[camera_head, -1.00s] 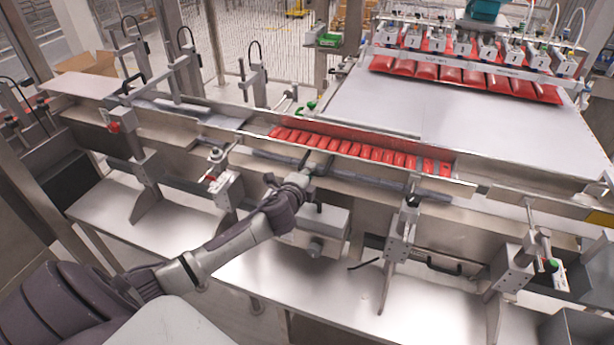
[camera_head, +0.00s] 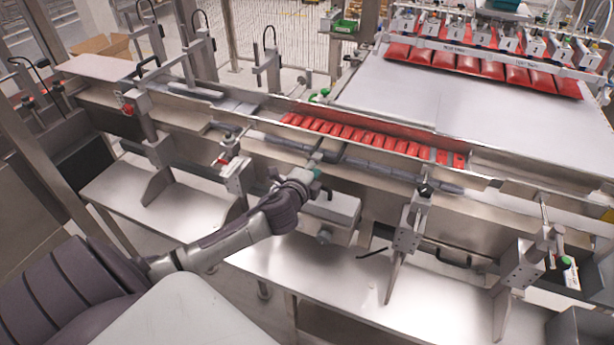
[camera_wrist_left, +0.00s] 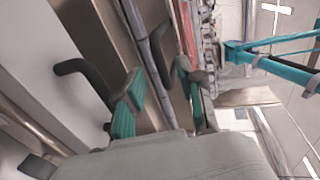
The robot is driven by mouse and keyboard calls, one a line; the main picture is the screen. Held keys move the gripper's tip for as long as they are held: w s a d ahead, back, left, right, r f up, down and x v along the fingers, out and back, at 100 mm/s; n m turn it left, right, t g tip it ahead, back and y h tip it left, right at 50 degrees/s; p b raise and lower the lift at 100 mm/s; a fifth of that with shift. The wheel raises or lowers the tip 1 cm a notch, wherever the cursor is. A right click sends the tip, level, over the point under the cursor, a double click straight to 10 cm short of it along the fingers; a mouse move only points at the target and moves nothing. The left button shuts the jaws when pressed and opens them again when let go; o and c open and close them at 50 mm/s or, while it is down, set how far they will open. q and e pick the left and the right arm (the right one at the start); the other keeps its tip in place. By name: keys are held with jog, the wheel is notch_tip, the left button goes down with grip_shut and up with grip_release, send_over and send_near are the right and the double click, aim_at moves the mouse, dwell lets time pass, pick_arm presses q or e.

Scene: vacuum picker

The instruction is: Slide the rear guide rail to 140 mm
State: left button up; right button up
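A long rail with a metal strip and red reflections (camera_head: 380,141) runs behind the row of red packs (camera_head: 345,131); it appears to be the rear guide rail. A dark grey bar (camera_head: 375,167) runs along the front of the packs. My left gripper (camera_head: 317,172) is just in front of this bar, above a grey box (camera_head: 333,210). In the left wrist view, its two teal-padded fingers (camera_wrist_left: 157,93) stand apart, with the bar visible beyond the gap. I see nothing gripped. Any scale reading is too small to tell. My right gripper is not in view.
A clamp post with a black knob (camera_head: 425,190) stands right of the gripper, and another clamp (camera_head: 235,172) stands left. A black handle (camera_head: 372,253) sticks out below. Suction heads (camera_head: 480,40) hold red packs over a white belt (camera_head: 450,100) at the back.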

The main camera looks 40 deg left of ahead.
pick_arm(q)
jog(key=v, duration=0.7)
jog(key=shift+s, duration=0.15)
jog(key=shift+r, duration=0.1)
